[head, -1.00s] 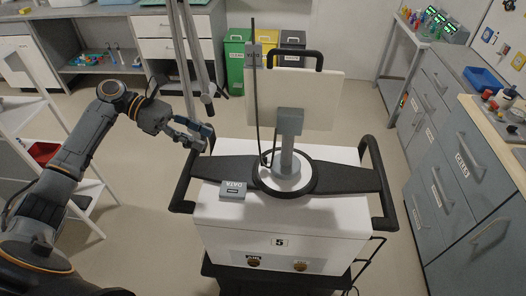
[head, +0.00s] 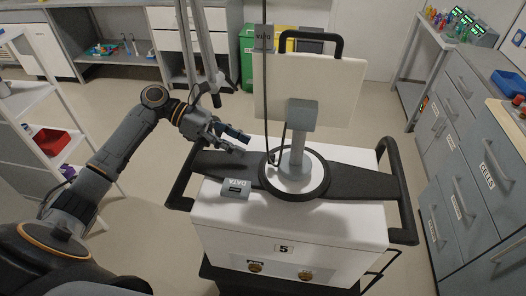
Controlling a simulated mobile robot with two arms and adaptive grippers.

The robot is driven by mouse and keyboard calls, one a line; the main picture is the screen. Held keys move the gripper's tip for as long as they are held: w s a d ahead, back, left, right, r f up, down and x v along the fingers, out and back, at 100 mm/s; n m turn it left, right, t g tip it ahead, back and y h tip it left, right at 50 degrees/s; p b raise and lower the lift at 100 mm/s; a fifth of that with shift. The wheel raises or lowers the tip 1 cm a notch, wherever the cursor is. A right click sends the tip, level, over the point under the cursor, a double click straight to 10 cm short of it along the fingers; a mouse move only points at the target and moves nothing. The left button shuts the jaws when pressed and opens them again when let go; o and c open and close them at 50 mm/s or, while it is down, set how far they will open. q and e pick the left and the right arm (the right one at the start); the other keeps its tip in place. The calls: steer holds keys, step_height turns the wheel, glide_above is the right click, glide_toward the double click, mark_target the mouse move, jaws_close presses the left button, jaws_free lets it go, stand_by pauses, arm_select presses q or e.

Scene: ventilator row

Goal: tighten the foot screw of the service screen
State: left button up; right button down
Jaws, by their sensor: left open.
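The service screen (head: 309,88) is a pale panel seen from behind, with a black handle on top. It stands on a grey post (head: 298,150) rising from a round foot (head: 292,180) with a black rim, on top of the white ventilator cart (head: 290,222) numbered 5. I cannot make out the foot screw. My left gripper (head: 241,142) is open and empty, above the cart's left dark wing and left of the post, apart from the foot. Its fingers point right, toward the post. My right gripper is not in view.
A grey DATA box (head: 236,188) sits at the left front of the foot. A thin dark pole with a cable (head: 266,100) stands left of the screen. Black side handles (head: 182,181) flank the cart. Grey drawers (head: 452,185) line the right.

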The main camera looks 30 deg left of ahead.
mark_target(263, 164)
arm_select(q)
steer(key=p+x, duration=0.1)
steer(key=x, duration=0.6)
steer(key=shift+w+d+f, duration=0.1)
jaws_close()
